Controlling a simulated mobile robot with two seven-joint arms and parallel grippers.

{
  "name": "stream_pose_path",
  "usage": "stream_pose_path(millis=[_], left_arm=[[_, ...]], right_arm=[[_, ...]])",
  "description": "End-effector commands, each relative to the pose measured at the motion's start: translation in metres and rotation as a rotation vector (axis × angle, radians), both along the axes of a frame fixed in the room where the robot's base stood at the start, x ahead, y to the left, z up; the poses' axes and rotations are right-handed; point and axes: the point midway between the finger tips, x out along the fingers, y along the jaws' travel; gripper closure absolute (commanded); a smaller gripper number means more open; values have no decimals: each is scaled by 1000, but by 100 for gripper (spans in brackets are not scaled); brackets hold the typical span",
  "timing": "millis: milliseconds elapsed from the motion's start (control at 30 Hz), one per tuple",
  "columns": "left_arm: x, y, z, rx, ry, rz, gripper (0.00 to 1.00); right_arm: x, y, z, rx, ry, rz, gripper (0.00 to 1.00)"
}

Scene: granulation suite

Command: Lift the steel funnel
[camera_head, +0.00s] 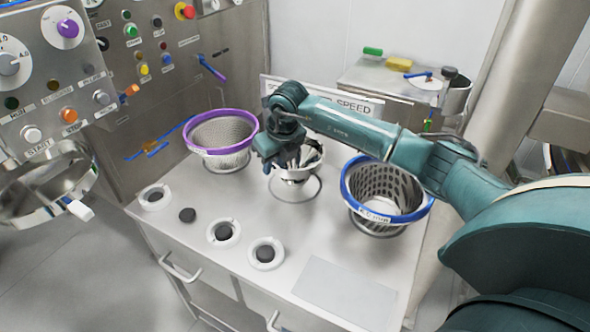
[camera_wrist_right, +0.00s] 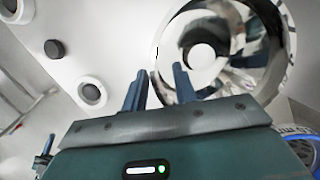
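The shiny steel funnel (camera_head: 301,176) sits in a wire ring stand (camera_head: 318,192) in the middle of the worktop, between two perforated baskets. My right gripper (camera_head: 281,166) is over its near left side and hides part of it. In the right wrist view the funnel (camera_wrist_right: 271,65) shows as a wide mirror-like bowl. There my right gripper (camera_wrist_right: 160,70) has its two fingers apart, with the bowl's left rim by the right finger. I cannot tell whether a finger touches the rim. My left gripper is not in view.
A purple-rimmed basket (camera_head: 222,116) stands left of the funnel, a blue-rimmed basket (camera_head: 425,207) right of it. White rings with dark plugs (camera_head: 224,232) line the front left. A flat grey plate (camera_head: 345,290) lies front right. A control panel (camera_head: 150,50) stands behind left.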

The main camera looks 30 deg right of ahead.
Motion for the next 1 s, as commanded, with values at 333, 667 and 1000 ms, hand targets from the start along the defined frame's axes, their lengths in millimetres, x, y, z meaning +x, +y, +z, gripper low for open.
stream_pose_path(millis=[333,667,1000], left_arm=[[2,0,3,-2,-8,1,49],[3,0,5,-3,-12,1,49],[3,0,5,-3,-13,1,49]], right_arm=[[0,0,1,0,0,-1,100],[0,0,0,2,1,0,100],[-1,1,0,4,3,0,100]])
